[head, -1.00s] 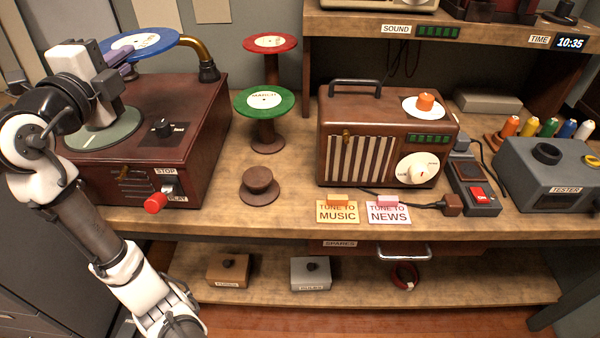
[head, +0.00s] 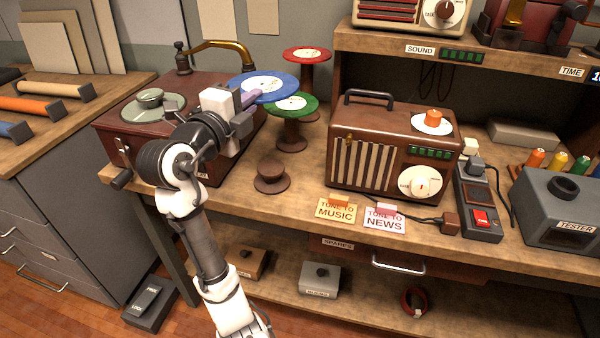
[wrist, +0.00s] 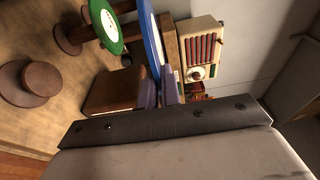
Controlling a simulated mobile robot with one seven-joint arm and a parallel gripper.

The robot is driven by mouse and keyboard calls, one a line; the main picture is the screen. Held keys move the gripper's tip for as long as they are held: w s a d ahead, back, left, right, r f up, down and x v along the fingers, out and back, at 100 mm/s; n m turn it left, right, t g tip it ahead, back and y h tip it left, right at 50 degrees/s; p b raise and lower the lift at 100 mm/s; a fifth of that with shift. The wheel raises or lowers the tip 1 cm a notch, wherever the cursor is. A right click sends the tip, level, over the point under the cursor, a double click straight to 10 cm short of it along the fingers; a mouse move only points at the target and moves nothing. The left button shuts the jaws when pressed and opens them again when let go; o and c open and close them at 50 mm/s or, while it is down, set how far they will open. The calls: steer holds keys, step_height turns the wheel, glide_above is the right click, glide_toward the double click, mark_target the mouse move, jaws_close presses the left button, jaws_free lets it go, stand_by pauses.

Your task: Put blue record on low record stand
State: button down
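The blue record (head: 262,88), with a white label, is held by its edge in my gripper (head: 249,98). It is raised and roughly level, left of the green and red records in the head view. In the wrist view the blue record (wrist: 151,40) shows nearly edge-on between the purple fingertips (wrist: 158,92). The low record stand (head: 271,177) is a short brown spool on the bench, bare on top, right of and below the gripper in the head view. It also shows in the wrist view (wrist: 38,78).
A green record (head: 291,105) and a red record (head: 308,55) sit on taller stands behind the low one. The record player (head: 115,137) is at left, partly hidden by my arm. A brown radio (head: 385,140) stands to the right. Bench around the low stand is clear.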

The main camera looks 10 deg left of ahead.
steer(key=shift+s+d+f, duration=0.1)
steer(key=shift+d, duration=0.1)
steer(key=shift+d+f, duration=0.1)
steer(key=shift+f, duration=0.2)
step_height(320, 180, down, 19)
steer(key=p, duration=0.3)
steer(key=shift+r, duration=0.2)
steer(key=shift+f, duration=0.45)
steer(key=shift+f, duration=0.2)
steer(key=c, duration=1.6)
jaws_free()
steer(key=shift+r, duration=0.15)
